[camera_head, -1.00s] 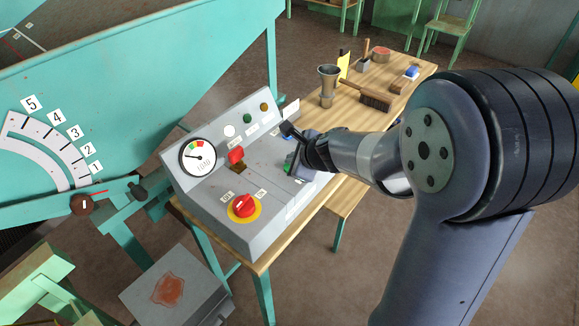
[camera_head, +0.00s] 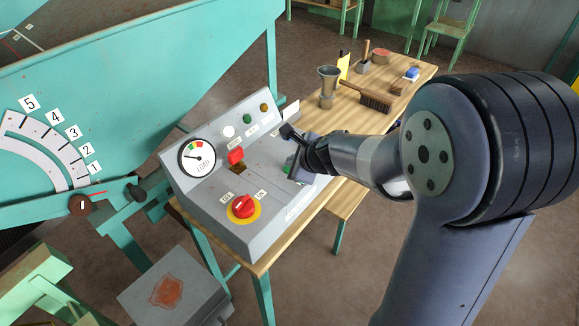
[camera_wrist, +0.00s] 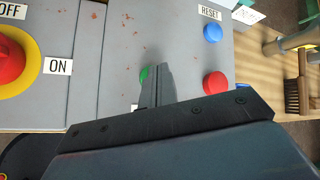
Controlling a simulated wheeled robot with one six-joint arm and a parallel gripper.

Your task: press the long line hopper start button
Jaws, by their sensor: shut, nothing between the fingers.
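A green button (camera_wrist: 143,73) on the grey control console (camera_head: 215,205) is partly hidden behind my gripper in the wrist view. My gripper (camera_wrist: 157,80) is shut and empty, its fingers together beside and over that button. I cannot tell whether the tips touch it. In the head view my gripper (camera_head: 294,168) is low over the right part of the console, with a bit of green beside the fingers. No label for the green button is readable; the words long line hopper are not legible.
A red button (camera_wrist: 215,83) and a blue button (camera_wrist: 212,33) labelled RESET are right of the fingers. A red rotary switch (camera_wrist: 10,62) on a yellow plate is at the left. A wooden bench (camera_head: 345,118) behind holds a metal cup (camera_head: 328,88) and brushes (camera_head: 366,95).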

